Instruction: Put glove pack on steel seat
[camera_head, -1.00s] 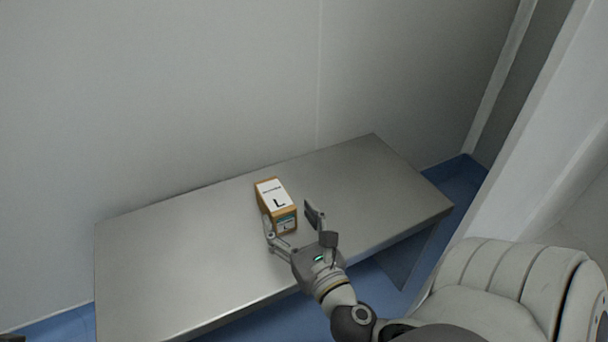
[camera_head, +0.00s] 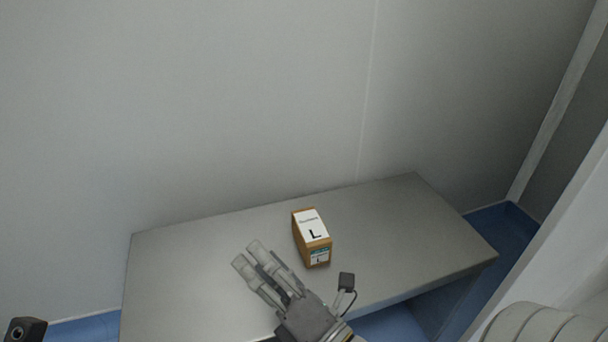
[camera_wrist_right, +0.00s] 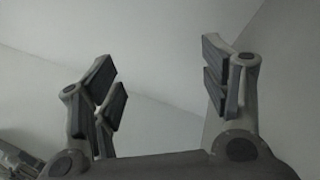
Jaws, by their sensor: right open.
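The glove pack (camera_head: 313,239), an orange-brown box with a white label marked "L", rests on the steel seat (camera_head: 190,265), a grey metal bench against the wall. My right gripper (camera_head: 303,268) is open and empty in front of the pack, its fingers spread and apart from the box. In the right wrist view my gripper (camera_wrist_right: 165,90) shows its fingers wide apart with only plain wall between them. The pack is not in that wrist view. My left gripper cannot be made out in the head view.
A plain grey wall (camera_head: 230,110) stands behind the bench. A white rounded piece (camera_head: 545,325) shows at the lower right. Blue floor (camera_head: 490,228) shows beyond the bench's right end. Bare seat lies to both sides of the pack.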

